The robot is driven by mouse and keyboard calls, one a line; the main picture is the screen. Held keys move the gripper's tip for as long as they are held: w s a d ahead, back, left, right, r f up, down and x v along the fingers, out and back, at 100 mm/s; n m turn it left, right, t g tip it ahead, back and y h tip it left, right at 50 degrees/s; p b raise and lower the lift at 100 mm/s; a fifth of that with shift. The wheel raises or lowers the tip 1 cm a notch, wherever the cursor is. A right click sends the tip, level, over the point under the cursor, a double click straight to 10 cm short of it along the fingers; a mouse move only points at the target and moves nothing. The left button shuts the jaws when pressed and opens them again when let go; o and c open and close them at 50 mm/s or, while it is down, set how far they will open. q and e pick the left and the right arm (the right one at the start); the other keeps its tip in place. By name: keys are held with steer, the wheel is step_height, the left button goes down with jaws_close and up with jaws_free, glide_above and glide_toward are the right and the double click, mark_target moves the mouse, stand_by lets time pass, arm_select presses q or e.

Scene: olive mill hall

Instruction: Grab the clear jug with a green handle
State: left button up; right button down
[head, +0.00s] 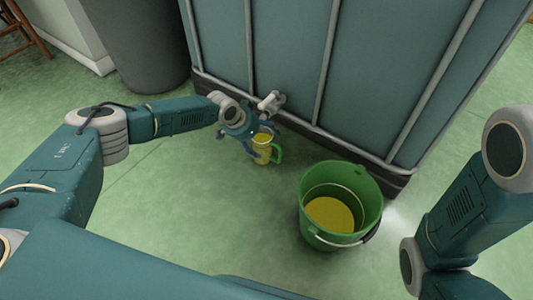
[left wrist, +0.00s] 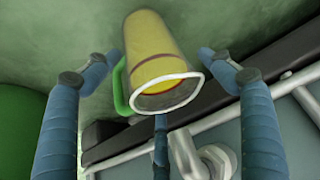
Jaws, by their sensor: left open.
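The clear jug (head: 262,149) stands on the green floor by the tank's base, with yellow contents and a green handle (head: 277,154) on its right side in the head view. In the left wrist view the jug (left wrist: 158,45) sits between my fingers, its pale rim towards the camera and its handle (left wrist: 120,88) to the left. My left gripper (head: 252,134) is open around the jug, with a gap visible on each side in the left wrist view (left wrist: 160,55). Part of the jug is hidden behind the gripper in the head view. My right arm shows, but not its gripper.
A green bucket (head: 312,225) with yellow contents stands right of the jug. A large tank (head: 290,55) with a grey tubular frame rises behind, with a pipe fitting (head: 270,102) above the jug. A dark grey bin (head: 140,45) stands at the back left. Floor in front of the jug is clear.

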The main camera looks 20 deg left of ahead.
arm_select(q)
steer(key=shift+a, duration=0.1)
steer(key=c, duration=1.9)
steer(key=shift+r, duration=0.1)
